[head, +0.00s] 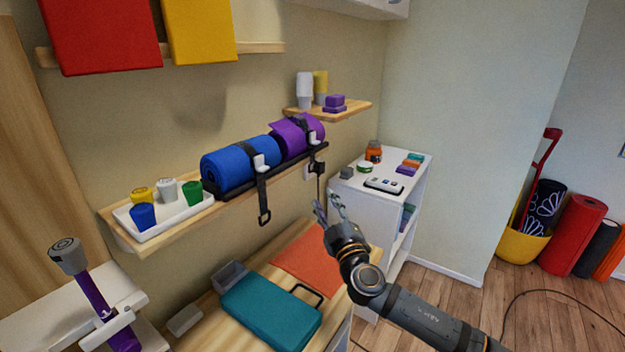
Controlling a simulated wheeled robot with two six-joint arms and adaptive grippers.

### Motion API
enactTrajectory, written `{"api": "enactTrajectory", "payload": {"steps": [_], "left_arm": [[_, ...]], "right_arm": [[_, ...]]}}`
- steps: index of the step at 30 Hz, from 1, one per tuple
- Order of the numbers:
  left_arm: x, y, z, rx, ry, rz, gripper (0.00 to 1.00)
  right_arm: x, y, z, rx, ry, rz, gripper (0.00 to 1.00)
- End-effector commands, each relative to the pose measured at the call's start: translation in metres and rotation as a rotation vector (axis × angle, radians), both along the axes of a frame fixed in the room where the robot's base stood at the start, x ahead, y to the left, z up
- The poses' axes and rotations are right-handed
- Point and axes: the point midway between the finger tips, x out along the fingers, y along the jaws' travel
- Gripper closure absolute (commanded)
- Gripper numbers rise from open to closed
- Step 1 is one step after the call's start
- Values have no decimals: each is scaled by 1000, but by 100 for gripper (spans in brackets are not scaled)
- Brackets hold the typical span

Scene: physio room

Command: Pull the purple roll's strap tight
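The purple roll (308,135) lies on the black rack of the wall shelf, right of the blue roll (225,165). A dark strap passes around it, with a light buckle (312,135) on its front. The strap's tail (318,182) hangs below the rack. My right gripper (327,199) is at the lower end of this tail, below the purple roll. Its fingers look spread apart, with the tail's end close to the left finger. Whether they touch is too small to tell. My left gripper is not in view.
The blue roll's strap hangs with a ring (265,216) to the left. A white tray (172,211) with several cups stands on the shelf. A white cabinet (408,182) with small items stands at right. Below, a teal case (270,308) and an orange mat (318,252) lie on a bench.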

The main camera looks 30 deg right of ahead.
Motion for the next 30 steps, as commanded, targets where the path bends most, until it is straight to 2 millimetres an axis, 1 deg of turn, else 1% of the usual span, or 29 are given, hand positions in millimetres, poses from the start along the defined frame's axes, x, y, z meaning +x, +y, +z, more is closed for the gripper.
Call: {"api": "enactTrajectory", "payload": {"steps": [5, 8, 12, 15, 18, 23, 30], "left_arm": [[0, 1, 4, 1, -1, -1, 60], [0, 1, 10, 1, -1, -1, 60], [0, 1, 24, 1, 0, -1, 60], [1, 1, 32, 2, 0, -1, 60], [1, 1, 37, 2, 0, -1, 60], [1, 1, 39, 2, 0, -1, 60], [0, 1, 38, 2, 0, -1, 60]], "right_arm": [[7, -3, 4, 2, -1, -1, 66], [23, -7, 10, 8, -3, -3, 66], [52, -13, 21, 9, -3, -3, 66], [71, -18, 25, 6, -1, -3, 66], [85, -22, 27, 5, 0, -3, 66], [97, -24, 28, 3, 1, -2, 66], [98, -24, 27, 2, 2, -1, 66]]}}
